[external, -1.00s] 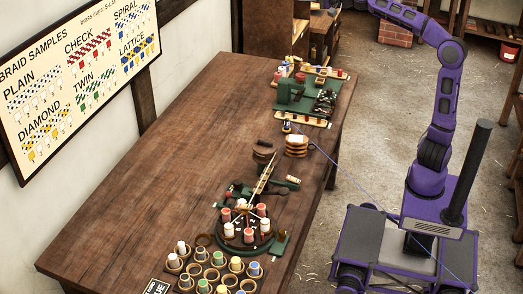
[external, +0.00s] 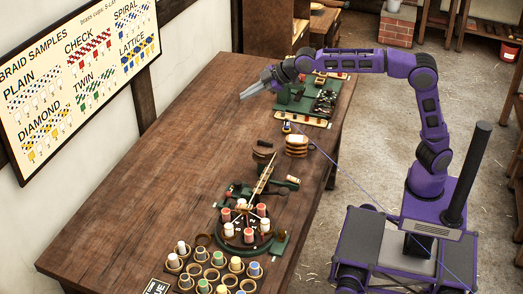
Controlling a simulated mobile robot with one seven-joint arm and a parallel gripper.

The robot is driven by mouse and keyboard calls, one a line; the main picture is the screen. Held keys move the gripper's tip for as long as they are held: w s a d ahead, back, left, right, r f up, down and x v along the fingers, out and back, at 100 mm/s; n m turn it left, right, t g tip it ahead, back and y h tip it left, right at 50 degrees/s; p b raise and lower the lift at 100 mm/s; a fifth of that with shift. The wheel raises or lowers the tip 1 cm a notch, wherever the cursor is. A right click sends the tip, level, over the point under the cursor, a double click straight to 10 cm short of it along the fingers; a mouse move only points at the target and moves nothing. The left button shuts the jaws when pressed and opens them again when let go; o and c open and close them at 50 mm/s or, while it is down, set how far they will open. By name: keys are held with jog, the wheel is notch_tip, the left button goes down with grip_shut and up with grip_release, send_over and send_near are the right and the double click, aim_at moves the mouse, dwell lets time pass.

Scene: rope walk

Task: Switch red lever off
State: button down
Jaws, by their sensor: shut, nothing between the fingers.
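My gripper (external: 243,96) is shut and empty. It is stretched out over the far part of the wooden table, left of the green machine (external: 284,94) at the back and above the table top. A braiding machine (external: 240,236) with red and white bobbins stands nearer the camera, well away from my gripper. My arm covers some of the far green machine.
Bobbins in cups (external: 210,271) stand at the table's near end. A stack of tan rings (external: 297,145) and a dark round block (external: 263,152) stand mid-table. A thin blue line (external: 345,180) runs from the table across my base. The table's left half (external: 140,190) is clear.

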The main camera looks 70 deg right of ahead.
jog(key=a+f+n+g, duration=0.25)
jog(key=f+n, duration=0.25)
jog(key=f, duration=0.6)
jog(key=n+g, duration=0.3)
jog(key=n, duration=0.5)
send_near(226, 199)
jog(key=s+r, duration=0.4)
jog(key=s, duration=0.1)
jog(key=shift+w+d+f+h, duration=0.1)
jog(key=shift+w+d+h, duration=0.1)
jog(key=shift+d+h, duration=0.15)
jog(key=shift+f, duration=0.1)
jog(key=b+x, duration=0.1)
jog(key=x, duration=0.8)
jog(key=shift+w+a+f, duration=0.1)
jog(key=shift+w+f, duration=0.2)
